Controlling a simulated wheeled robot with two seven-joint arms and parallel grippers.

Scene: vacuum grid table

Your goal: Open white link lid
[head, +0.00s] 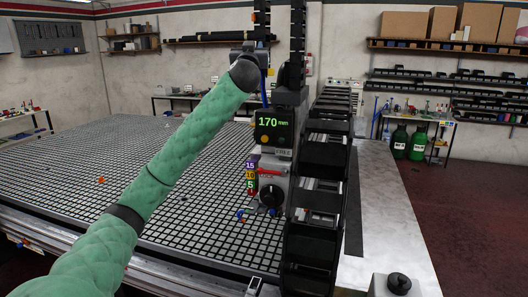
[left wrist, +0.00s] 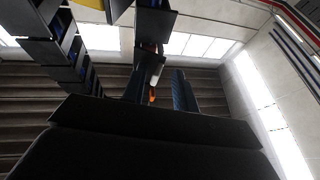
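My left arm in its green sleeve reaches up to the machine head (head: 272,130), and its wrist is beside the upper part of the black column. My left gripper (left wrist: 165,72) shows in the left wrist view with two dark fingers apart. A small white piece with an orange end (left wrist: 153,92) shows between the fingers; I cannot tell whether it is touched or farther off. Black cable-chain links (head: 325,165) hang right of the machine head, and chain links also show in the left wrist view (left wrist: 70,40). I cannot make out a white link lid for certain. My right gripper is out of view.
The vacuum grid table (head: 185,180) fills the left and middle and is mostly bare, with a small orange piece (head: 101,180) on it. A bare metal surface (head: 385,215) lies right of the chain. Green canisters (head: 418,143) and shelves stand at the back right.

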